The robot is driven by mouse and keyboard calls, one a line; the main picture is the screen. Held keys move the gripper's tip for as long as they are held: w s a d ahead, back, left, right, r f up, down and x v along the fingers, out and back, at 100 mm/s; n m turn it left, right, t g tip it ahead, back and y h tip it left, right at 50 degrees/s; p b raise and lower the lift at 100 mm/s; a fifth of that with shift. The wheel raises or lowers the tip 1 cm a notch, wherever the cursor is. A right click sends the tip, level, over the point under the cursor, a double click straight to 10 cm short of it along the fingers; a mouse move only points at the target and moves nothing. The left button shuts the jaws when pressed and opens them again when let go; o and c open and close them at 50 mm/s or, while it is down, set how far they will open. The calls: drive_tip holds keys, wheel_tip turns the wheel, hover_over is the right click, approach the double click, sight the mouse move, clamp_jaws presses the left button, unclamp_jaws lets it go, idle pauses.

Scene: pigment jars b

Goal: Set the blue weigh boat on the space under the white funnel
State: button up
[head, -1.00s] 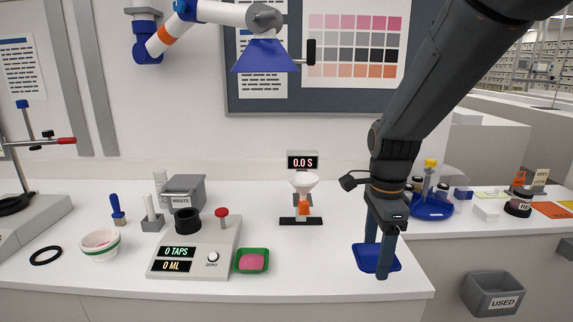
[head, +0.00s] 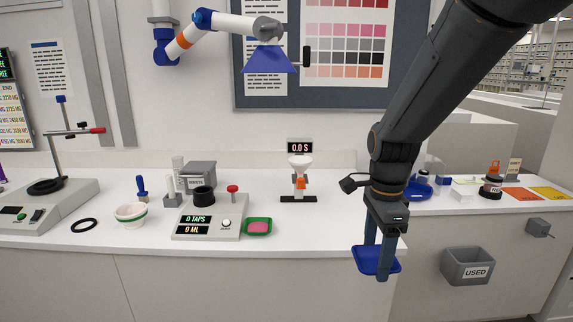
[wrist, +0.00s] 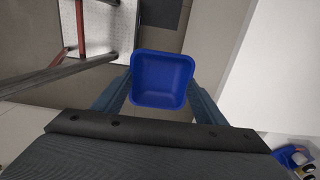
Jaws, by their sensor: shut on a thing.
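The blue weigh boat (head: 367,259) is a shallow square tray, held between the fingers of my gripper (head: 379,277). It hangs in front of the counter's front edge near its right end. In the wrist view the weigh boat (wrist: 162,79) is empty and sits between the two fingers (wrist: 160,95). The white funnel (head: 300,162) stands on a small stand with an orange part under it and a black base (head: 298,199), below a 0.0 S display. The space under the funnel holds no boat. My gripper is right of and nearer than the funnel.
A green tray with pink powder (head: 258,227) sits right of the scale (head: 208,228). A white bowl (head: 131,214) stands further left. A grey USED bin (head: 468,266) hangs at the right. The counter (head: 320,226) between green tray and my arm is clear.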

drive_tip(key=shift+w+f+n, duration=0.55)
drive_tip(key=shift+f+n, duration=0.05)
drive_tip(key=shift+f, duration=0.25)
drive_tip(key=shift+f+n, duration=0.3)
drive_tip(key=shift+f, duration=0.05)
drive_tip(key=w+f+n, duration=0.3)
drive_tip(key=f+n, duration=1.3)
drive_tip(key=f, duration=0.6)
drive_tip(key=shift+a+f, duration=0.1)
drive_tip(key=shift+f, duration=0.05)
